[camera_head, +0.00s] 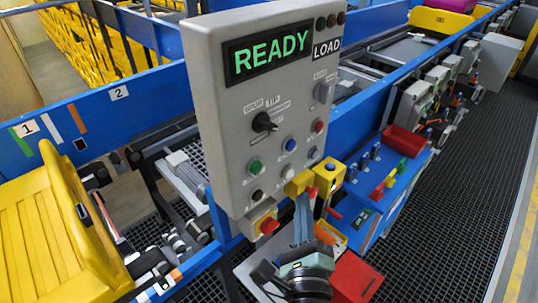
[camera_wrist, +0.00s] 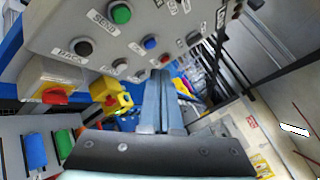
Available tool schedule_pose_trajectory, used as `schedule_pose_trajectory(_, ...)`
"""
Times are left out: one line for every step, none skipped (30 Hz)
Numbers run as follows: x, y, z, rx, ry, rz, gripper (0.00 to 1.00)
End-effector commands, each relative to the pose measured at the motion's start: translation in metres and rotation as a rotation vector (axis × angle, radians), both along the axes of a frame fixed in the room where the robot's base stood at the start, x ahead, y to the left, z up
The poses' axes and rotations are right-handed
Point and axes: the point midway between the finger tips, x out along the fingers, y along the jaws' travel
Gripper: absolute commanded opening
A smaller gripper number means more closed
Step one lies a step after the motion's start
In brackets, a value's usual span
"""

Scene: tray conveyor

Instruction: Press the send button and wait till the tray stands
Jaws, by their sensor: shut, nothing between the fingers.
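The grey control panel (camera_head: 220,120) shows a green READY display (camera_head: 270,53), with a LOAD sign beside it. The green send button (camera_head: 255,167) is at its lower left; in the wrist view the green button (camera_wrist: 121,14) has a SEND label beside it. My gripper (camera_head: 303,197) is shut and empty in front of the panel's lower right edge. It is below and right of the send button. In the wrist view its fingertips (camera_wrist: 160,74) appear apart from that button. A yellow tray (camera_head: 40,225) is at the left on the conveyor, partly out of frame.
A red-and-yellow stop button (camera_head: 267,225) sits under the panel. A yellow box (camera_head: 330,173) with a button is close right of my gripper. Blue conveyor rails (camera_head: 90,125) run behind. Another yellow tray (camera_head: 440,20) is far back. Dark grating floor (camera_head: 470,190) is clear at right.

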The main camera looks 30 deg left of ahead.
Motion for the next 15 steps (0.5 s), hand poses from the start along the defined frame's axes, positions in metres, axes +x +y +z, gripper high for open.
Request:
schedule_pose_trajectory(-0.0007, 0.0004, -0.0001, 0.008, 0.007, 0.001, 0.00)
schedule_pose_trajectory(-0.0008, 0.0004, -0.0006, 0.010, 0.009, 0.001, 0.00)
schedule_pose_trajectory(-0.0009, 0.0005, -0.0012, 0.012, 0.009, 0.002, 0.00)
schedule_pose_trajectory(-0.0010, 0.0005, -0.0015, 0.012, 0.009, 0.002, 0.00)
schedule_pose_trajectory(-0.0009, 0.0004, -0.0017, 0.012, 0.009, 0.002, 0.00)
schedule_pose_trajectory(-0.0008, 0.0004, -0.0017, 0.011, 0.009, 0.001, 0.00)
schedule_pose_trajectory(-0.0008, 0.0004, -0.0017, 0.011, 0.009, 0.001, 0.00)
schedule_pose_trajectory(-0.0008, 0.0004, -0.0016, 0.010, 0.009, 0.001, 0.00)
schedule_pose_trajectory(-0.0008, 0.0003, -0.0015, 0.010, 0.009, 0.001, 0.00)
schedule_pose_trajectory(-0.0007, 0.0003, -0.0015, 0.010, 0.009, 0.001, 0.00)
schedule_pose_trajectory(-0.0006, 0.0006, -0.0013, 0.009, 0.008, 0.001, 0.00)
schedule_pose_trajectory(-0.0003, 0.0013, -0.0010, 0.009, 0.008, 0.001, 0.00)
schedule_pose_trajectory(0.0001, 0.0021, -0.0007, 0.010, 0.008, 0.002, 0.00)
schedule_pose_trajectory(0.0007, 0.0035, -0.0003, 0.010, 0.008, 0.002, 0.00)
schedule_pose_trajectory(0.0016, 0.0060, 0.0001, 0.011, 0.008, 0.002, 0.00)
